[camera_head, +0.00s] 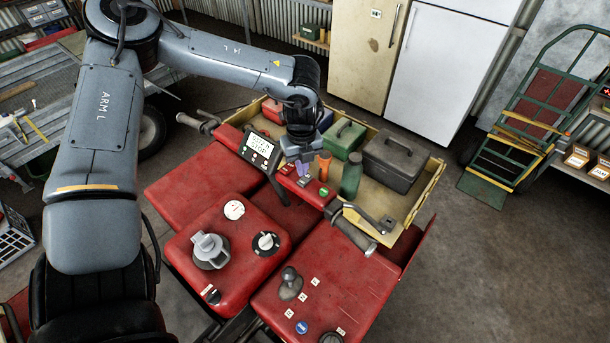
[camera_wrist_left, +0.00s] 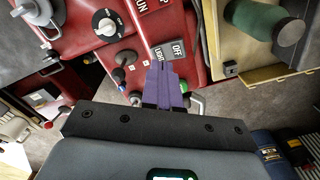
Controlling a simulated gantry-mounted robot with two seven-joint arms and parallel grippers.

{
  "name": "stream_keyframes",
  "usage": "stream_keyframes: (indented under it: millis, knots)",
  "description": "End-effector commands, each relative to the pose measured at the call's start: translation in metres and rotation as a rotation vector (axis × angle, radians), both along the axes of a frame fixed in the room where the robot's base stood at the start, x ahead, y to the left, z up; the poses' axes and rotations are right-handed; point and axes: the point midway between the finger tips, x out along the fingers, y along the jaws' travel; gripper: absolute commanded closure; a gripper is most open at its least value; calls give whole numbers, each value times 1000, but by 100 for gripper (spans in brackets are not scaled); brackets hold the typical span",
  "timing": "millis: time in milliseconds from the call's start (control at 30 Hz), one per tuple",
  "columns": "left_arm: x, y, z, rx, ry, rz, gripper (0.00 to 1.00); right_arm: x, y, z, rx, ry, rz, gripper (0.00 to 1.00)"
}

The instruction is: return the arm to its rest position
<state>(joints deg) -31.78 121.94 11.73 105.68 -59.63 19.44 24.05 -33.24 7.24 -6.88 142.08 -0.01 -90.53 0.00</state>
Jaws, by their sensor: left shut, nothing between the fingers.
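My left arm (camera_head: 101,110) reaches in from the left of the head view and bends down over the red quad (camera_head: 206,184). My left gripper (camera_head: 303,170) is just above the red control panel between the handlebars, beside the display. In the left wrist view the purple fingers of the left gripper (camera_wrist_left: 160,78) are together and empty, close to an OFF and LIGHT label (camera_wrist_left: 170,52). I cannot tell whether the fingertips touch the panel. My right gripper does not show in either view.
A yellow tray (camera_head: 437,172) holds a green bottle (camera_head: 351,174), an orange bottle (camera_head: 324,166), a green box (camera_head: 343,138) and a dark toolbox (camera_head: 394,159). A handlebar grip (camera_head: 354,236) is near the gripper. A fridge (camera_head: 446,70) and hand truck (camera_head: 540,110) stand behind.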

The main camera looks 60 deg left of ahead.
Motion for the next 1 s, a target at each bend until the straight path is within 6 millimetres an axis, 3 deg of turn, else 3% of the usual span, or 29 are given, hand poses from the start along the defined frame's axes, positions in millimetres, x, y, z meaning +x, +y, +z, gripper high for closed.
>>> stream_keyframes:
  millis: [400, 1000]
  knots:
    - [0, 0, 34, 0, 0, 0, 100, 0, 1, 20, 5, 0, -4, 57]
    - [-1, 0, 39, -3, 2, 1, 100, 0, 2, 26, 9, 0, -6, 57]
